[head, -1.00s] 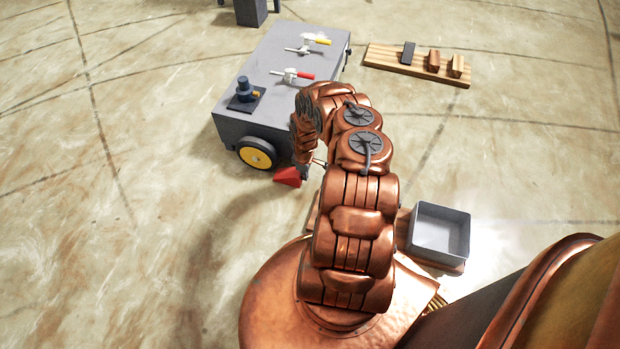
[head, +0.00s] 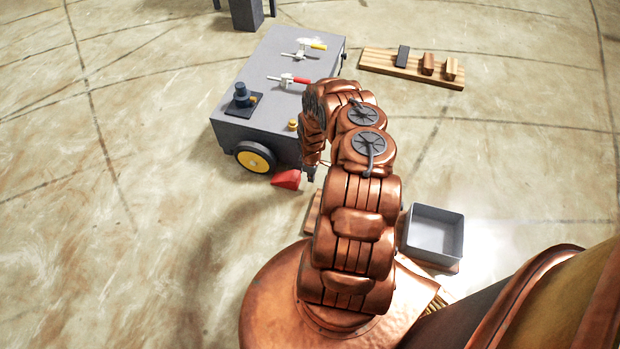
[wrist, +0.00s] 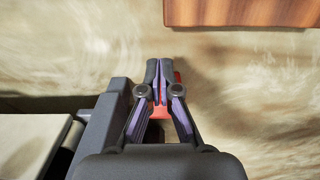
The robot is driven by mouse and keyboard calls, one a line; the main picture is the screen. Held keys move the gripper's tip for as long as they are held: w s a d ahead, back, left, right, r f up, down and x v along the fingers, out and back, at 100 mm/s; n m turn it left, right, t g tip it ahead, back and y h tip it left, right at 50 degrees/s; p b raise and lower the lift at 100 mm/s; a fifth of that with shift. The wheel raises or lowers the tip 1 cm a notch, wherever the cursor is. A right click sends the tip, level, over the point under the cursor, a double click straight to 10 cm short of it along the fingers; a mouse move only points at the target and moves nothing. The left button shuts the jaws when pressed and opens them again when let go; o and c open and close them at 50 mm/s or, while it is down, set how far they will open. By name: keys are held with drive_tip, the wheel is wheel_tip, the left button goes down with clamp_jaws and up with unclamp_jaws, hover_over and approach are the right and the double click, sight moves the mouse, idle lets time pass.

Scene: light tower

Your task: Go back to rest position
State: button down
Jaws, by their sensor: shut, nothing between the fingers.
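My gripper (wrist: 162,70) shows in the wrist view with its two fingers together and nothing between them. It points down over the pale floor. In the head view my copper arm bends over and hides most of the gripper, which hangs beside the near right corner of the grey wheeled cart (head: 240,133). A red wedge-shaped piece (head: 286,179) shows low at that corner, left of the gripper. Something red (wrist: 160,112) also shows behind and below the fingers in the wrist view.
The cart top carries a red-handled valve (head: 290,80), a yellow-handled valve (head: 305,50) and a dark blue knob (head: 241,95). A slatted board (head: 412,70) with three blocks lies at upper right. An open grey bin (head: 434,232) stands right of my arm. Floor at left is clear.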

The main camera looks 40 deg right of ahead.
wheel_tip(320, 180, up, 7)
drive_tip(key=p, duration=0.2)
drive_tip(key=shift+w+f, duration=0.1)
drive_tip(key=shift+f, duration=0.05)
idle(0.3)
wheel_tip(320, 180, up, 22)
drive_tip(key=d+m+g+h+p, duration=0.1)
drive_tip(key=p, duration=0.5)
drive_tip(key=s+a+r+m+h+p, duration=0.15)
drive_tip(key=a+r+p, duration=0.3)
drive_tip(key=r, duration=0.95)
drive_tip(key=a+r+m+y+p, duration=0.1)
drive_tip(key=a+r+m+p, duration=0.3)
drive_tip(key=r, duration=1.1)
drive_tip(key=s+a+r+n+p, duration=0.1)
drive_tip(key=s+a+r+p, duration=0.1)
drive_tip(key=a+r, duration=0.3)
drive_tip(key=s+a+r+n+p, duration=0.1)
drive_tip(key=s+a+r, duration=0.25)
drive_tip(key=r, duration=0.35)
drive_tip(key=s+a+r+m+y+p, duration=0.1)
drive_tip(key=s+a+r+p, duration=0.9)
drive_tip(key=s+a+r, duration=0.7)
drive_tip(key=s+r, duration=0.3)
drive_tip(key=shift+s+a+g, duration=0.35)
drive_tip(key=shift+g, duration=0.05)
